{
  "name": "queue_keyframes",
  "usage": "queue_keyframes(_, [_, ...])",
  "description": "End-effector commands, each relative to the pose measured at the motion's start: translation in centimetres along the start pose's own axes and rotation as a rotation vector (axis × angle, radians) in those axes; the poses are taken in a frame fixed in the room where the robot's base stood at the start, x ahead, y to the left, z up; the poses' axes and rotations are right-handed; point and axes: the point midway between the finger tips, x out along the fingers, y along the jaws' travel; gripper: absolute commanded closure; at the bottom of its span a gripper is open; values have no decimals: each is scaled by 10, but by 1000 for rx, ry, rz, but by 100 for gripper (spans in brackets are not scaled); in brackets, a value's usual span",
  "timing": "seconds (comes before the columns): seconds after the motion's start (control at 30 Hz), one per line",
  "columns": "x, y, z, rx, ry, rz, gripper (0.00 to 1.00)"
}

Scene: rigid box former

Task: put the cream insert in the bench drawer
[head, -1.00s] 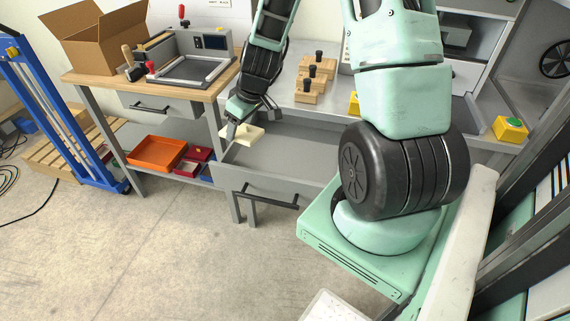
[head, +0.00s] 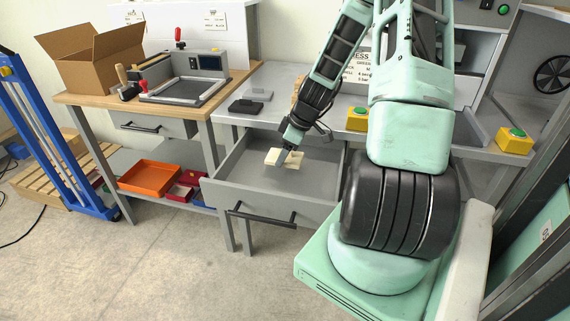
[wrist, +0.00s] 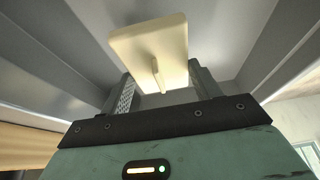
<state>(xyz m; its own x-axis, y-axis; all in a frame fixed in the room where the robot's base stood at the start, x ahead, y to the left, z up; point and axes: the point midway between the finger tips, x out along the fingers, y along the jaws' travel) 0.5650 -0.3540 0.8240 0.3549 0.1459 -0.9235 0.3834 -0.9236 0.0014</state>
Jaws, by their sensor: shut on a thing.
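The cream insert (head: 284,158) is a pale flat block with a rib on it. My gripper (head: 289,150) is shut on it and holds it within the outline of the open bench drawer (head: 262,206). The insert also shows in the wrist view (wrist: 150,45), with its rib between the two fingers of my gripper (wrist: 160,85). The grey drawer is pulled out from the bench, with a black handle on its front. Grey drawer walls surround the insert in the wrist view. I cannot tell whether the insert touches the drawer floor.
A grey bench top (head: 235,112) lies behind the drawer, with dark blocks (head: 246,106) on it. A wooden bench (head: 85,98) with a cardboard box (head: 95,58) stands left. An orange tray (head: 150,177) is on its lower shelf. The floor in front is clear.

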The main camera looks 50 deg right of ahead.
Motion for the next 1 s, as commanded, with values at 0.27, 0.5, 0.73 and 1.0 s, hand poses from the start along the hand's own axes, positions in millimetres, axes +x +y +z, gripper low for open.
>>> queue_keyframes(0.27, [34, -1, 14, 3, 0, -2, 59])
queue_keyframes(0.5, [37, 0, 16, 1, -1, 0, 59])
queue_keyframes(0.73, [40, 0, 17, 2, -1, 0, 29])
queue_keyframes(1.0, [40, 0, 16, 2, -1, 0, 16])
